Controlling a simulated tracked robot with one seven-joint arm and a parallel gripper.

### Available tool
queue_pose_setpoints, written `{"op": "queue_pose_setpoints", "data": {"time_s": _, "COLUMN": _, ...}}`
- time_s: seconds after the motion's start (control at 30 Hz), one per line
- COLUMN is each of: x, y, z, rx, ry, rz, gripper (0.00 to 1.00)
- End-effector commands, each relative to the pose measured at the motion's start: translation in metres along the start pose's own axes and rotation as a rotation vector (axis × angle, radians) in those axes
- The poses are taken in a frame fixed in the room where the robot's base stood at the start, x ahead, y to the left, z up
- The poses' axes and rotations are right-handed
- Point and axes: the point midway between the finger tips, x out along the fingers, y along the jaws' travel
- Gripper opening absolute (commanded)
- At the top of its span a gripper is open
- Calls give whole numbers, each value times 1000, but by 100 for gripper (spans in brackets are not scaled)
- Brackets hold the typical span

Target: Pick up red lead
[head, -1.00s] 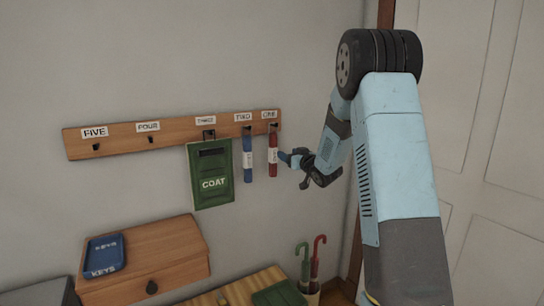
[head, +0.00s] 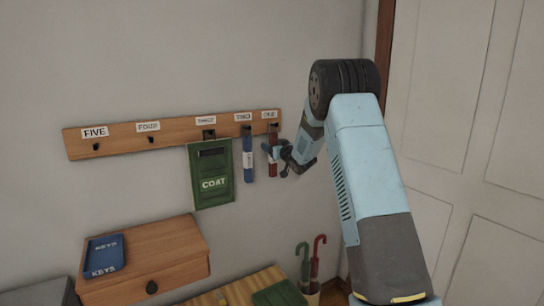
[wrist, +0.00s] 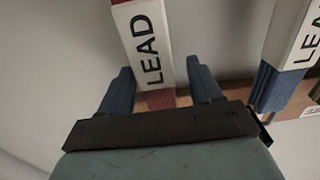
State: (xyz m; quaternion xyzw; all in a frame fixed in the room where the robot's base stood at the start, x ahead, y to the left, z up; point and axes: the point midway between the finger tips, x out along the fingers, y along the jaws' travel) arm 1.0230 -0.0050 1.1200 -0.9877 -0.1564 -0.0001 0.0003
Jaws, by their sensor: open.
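The red lead (head: 273,168) hangs from the hook under the label ONE at the right end of the wooden rack. In the wrist view its white LEAD label (wrist: 145,45) and a bit of red strap (wrist: 161,98) show between the fingers. My gripper (head: 275,152) is at the lead in the head view and partly covers it. In the wrist view my gripper (wrist: 162,88) is open, with one blue finger on each side of the lead. I cannot tell whether either finger touches it.
A blue lead (head: 248,172) hangs close by on hook TWO, and its label (wrist: 292,35) shows at right in the wrist view. A green COAT pouch (head: 213,185) hangs on hook THREE. A wooden cabinet (head: 180,248) with a blue KEYS tray (head: 104,255) is below. Umbrellas (head: 317,262) stand below right.

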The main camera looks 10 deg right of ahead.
Motion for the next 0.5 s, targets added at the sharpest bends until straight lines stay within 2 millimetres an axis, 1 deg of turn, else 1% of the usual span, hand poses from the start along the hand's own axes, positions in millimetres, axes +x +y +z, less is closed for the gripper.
{"op": "queue_pose_setpoints", "data": {"time_s": 0.03, "x": 6, "y": 1, "z": 1, "rx": -1, "ry": -1, "rz": 0, "gripper": 64}}
{"op": "queue_pose_setpoints", "data": {"time_s": 0.17, "x": 16, "y": 1, "z": 0, "rx": -1, "ry": -1, "rz": 1, "gripper": 64}}
{"op": "queue_pose_setpoints", "data": {"time_s": 0.43, "x": 17, "y": 1, "z": 0, "rx": 0, "ry": -1, "rz": 1, "gripper": 64}}
{"op": "queue_pose_setpoints", "data": {"time_s": 0.5, "x": 17, "y": 1, "z": 0, "rx": 0, "ry": -1, "rz": 1, "gripper": 57}}
